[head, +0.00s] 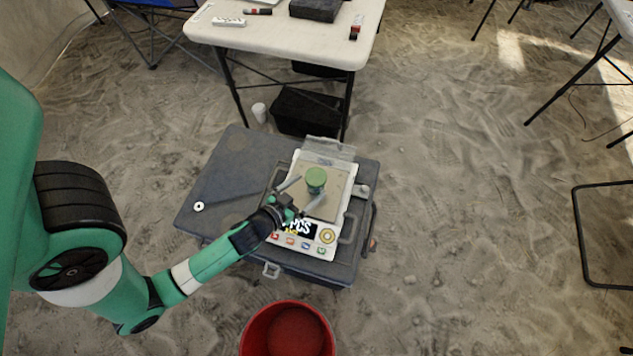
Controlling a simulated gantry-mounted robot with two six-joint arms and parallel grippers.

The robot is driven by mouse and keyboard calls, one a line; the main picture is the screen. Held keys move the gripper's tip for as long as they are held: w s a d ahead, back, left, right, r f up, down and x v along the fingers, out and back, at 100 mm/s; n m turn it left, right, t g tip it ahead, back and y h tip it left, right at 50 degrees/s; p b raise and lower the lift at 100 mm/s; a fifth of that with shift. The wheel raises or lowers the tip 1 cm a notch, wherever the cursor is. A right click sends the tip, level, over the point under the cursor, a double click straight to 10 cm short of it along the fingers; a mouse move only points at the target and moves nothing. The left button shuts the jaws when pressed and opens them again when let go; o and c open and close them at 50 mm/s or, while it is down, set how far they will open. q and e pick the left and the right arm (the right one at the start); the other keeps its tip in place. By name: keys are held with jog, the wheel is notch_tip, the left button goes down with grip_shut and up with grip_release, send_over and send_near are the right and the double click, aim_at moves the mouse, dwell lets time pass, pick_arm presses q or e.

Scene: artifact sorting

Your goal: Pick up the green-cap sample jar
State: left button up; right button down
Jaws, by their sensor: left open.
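The green-cap sample jar (316,180) stands on the beige plate of a white scale (337,205). Its green cap faces up toward the camera. My left gripper (309,191) reaches in from the lower left. Its fingers are spread apart, one on the left of the jar and one on its lower right, very close to it. I cannot tell whether either finger touches the jar. My right gripper is not in view.
The scale sits on a grey hard case (228,170). A clear plastic bag (328,149) lies behind the jar. A small white ring (199,206) is at the case's left. A red bucket (246,335) stands in front, and a white table (270,32) behind.

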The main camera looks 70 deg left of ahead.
pick_arm(q)
jog(key=shift+w+a+f, duration=0.35)
jog(key=shift+a, duration=0.05)
jog(key=b+x, duration=0.1)
jog(key=x, duration=0.3)
jog(key=shift+w+a+f, duration=0.15)
jog(key=shift+w+a, duration=0.05)
jog(key=shift+a, duration=0.1)
jog(key=shift+s+d, duration=0.1)
jog(key=shift+s, duration=0.05)
